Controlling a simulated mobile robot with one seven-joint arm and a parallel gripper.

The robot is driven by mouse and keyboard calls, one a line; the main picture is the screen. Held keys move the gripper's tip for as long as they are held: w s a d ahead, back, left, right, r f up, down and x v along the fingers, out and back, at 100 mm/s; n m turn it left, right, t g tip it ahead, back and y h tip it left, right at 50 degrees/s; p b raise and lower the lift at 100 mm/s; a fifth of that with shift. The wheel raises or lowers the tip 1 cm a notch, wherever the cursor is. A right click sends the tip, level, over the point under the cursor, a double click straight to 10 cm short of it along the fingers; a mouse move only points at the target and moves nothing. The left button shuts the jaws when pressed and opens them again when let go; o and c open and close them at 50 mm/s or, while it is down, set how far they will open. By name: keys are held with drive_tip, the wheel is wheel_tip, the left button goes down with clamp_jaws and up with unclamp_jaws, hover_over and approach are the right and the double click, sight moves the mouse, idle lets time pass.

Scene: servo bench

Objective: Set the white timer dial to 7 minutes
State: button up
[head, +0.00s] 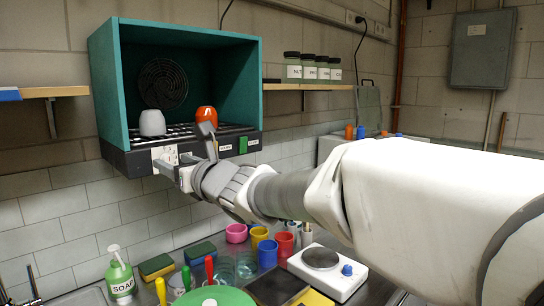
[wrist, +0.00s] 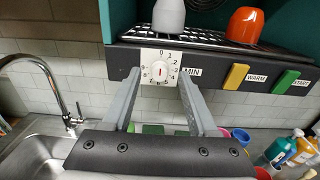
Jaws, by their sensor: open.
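The white timer dial (wrist: 159,70) sits on a square white plate with printed numbers, on the dark front strip of the teal cabinet. A small red mark shows on the knob near its middle; the number it points to is too small to read surely. The label MIN is to its right. In the head view the dial plate (head: 164,154) is partly hidden by my gripper (head: 188,158). In the wrist view my gripper (wrist: 160,76) is open and empty, its fingertips on either side of the dial plate. I cannot tell whether either finger touches it.
Right of the dial are a yellow WARM switch (wrist: 236,77) and a green START switch (wrist: 287,79). A pale cup (head: 152,123) and an orange cup (head: 206,115) stand on the rack above. Below are a sink (wrist: 40,150) and colourful cups (head: 268,252).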

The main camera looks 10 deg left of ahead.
drive_tip(key=shift+w+a, duration=0.45)
drive_tip(key=shift+a, duration=0.1)
drive_tip(key=shift+c, duration=0.2)
clamp_jaws()
